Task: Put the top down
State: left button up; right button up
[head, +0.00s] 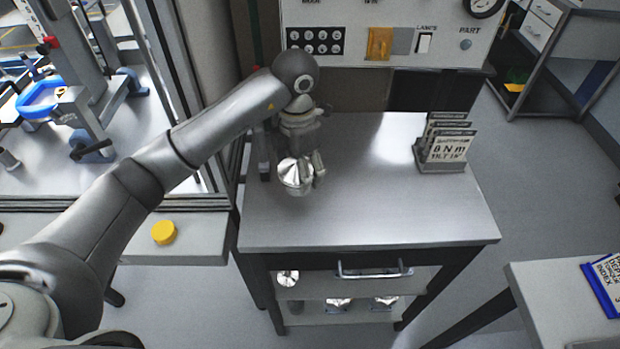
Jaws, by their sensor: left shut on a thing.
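A shiny, faceted metal top (293,177) is in the head view, over the left part of the steel cart's tabletop (375,200). My left gripper (306,164) points down and is shut on the top. The fingers and wrist cover part of its upper side. I cannot tell whether its underside touches the tabletop or hangs just above it. My right gripper is not in view.
A card holder (441,158) stands at the tabletop's right. The tabletop's middle and front are clear. Similar shiny pieces (338,304) sit on shelves below. A control panel (390,40) stands behind. A yellow disc (163,232) lies on the left ledge.

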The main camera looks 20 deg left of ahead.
pick_arm(q)
jog(key=shift+w+f, duration=0.1)
jog(key=shift+f, duration=0.65)
notch_tip(320, 180, down, 3)
jog(key=shift+f+p, duration=0.1)
jog(key=shift+p, duration=0.5)
jog(key=shift+w+f, duration=0.1)
jog(key=shift+f, duration=0.25)
jog(key=o, duration=0.8)
jog(key=shift+c, duration=0.2)
jog(key=o, duration=0.4)
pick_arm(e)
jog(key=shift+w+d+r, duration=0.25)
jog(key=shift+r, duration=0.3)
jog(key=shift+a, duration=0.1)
